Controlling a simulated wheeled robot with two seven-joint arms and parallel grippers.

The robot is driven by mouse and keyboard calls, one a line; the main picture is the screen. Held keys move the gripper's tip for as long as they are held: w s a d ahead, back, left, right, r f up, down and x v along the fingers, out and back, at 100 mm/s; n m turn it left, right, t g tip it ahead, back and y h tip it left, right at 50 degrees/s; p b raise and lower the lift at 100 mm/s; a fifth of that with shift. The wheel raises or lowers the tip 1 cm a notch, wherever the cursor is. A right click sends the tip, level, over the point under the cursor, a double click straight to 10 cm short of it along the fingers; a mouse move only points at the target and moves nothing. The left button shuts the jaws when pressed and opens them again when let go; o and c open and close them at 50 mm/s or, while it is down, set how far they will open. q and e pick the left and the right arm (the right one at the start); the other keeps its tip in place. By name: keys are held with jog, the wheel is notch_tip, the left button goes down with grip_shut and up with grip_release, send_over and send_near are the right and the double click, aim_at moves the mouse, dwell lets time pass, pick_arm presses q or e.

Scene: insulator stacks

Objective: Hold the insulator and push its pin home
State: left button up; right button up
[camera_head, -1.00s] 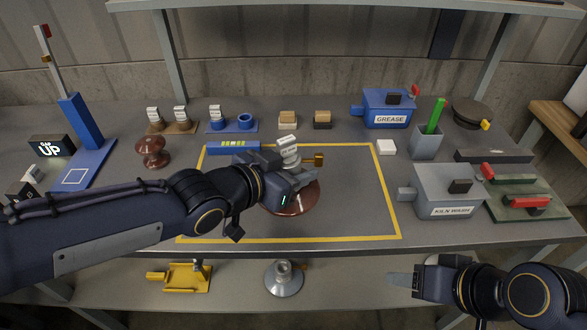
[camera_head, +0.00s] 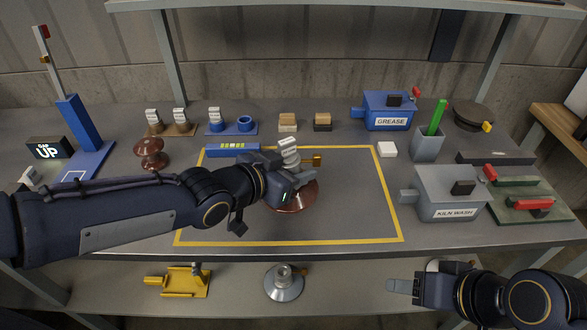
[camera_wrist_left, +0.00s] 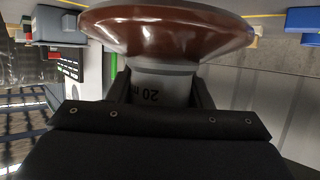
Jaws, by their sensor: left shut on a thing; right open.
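The insulator (camera_head: 296,200) stands inside the yellow outline on the bench, with a brown glossy disc below and a light ribbed top. My left gripper (camera_head: 302,180) is shut on the insulator's grey neck, just above the disc. In the left wrist view the brown disc (camera_wrist_left: 165,35) fills the top, and the grey neck marked "20" (camera_wrist_left: 160,88) sits between the fingers. My right gripper (camera_head: 405,287) is open and empty, low in front of the bench at the right.
A grey KILN WASH box (camera_head: 440,190), a blue GREASE box (camera_head: 388,110) and a grey cup with a green stick (camera_head: 427,145) stand at right. A brown insulator (camera_head: 150,153) stands at left. A yellow bracket (camera_head: 180,282) lies on the lower shelf.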

pick_arm(q)
jog(key=shift+w+d+f+b, duration=0.1)
jog(key=shift+w+f+b, duration=0.45)
jog(key=shift+w+f, duration=0.9)
jog(key=shift+w+f+b, duration=0.5)
jog(key=shift+w+f, duration=0.7)
jog(key=shift+w, duration=0.45)
jog(key=shift+f, duration=0.2)
jog(key=shift+f, duration=0.15)
